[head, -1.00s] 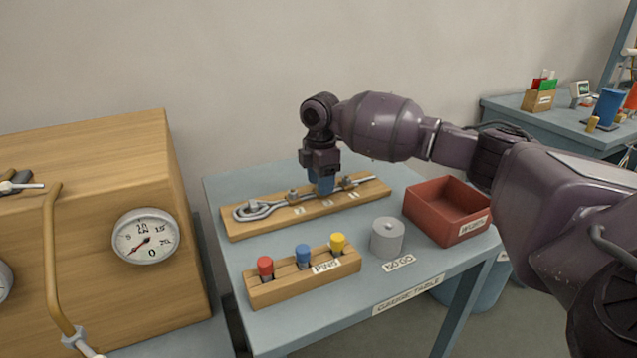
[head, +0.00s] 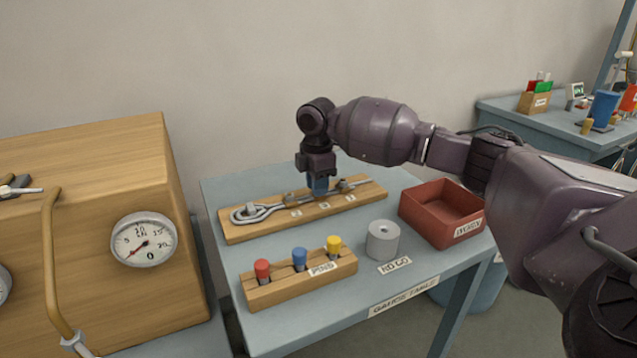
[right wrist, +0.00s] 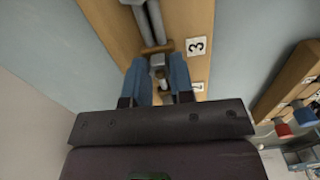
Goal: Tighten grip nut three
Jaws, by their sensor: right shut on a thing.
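A wooden board (head: 235,234) on the table carries a grey rope with a looped eye (head: 250,213) at its left end. Small grey fittings stand along the rope, with number labels in front. My right gripper (head: 319,190) points down at the middle of the board, its blue fingers shut on a small grey nut. In the right wrist view the gripper (right wrist: 160,75) has a finger on each side of the nut (right wrist: 158,61). The label "3" (right wrist: 196,46) lies just beyond it to the right. The fingers partly hide the nut. My left gripper is out of view.
A pin rack (head: 300,285) with red, blue and yellow pins stands in front of the board. A grey cylinder (head: 382,240) and a red bin (head: 432,226) are to the right. A wooden cabinet with a gauge (head: 144,239) stands left.

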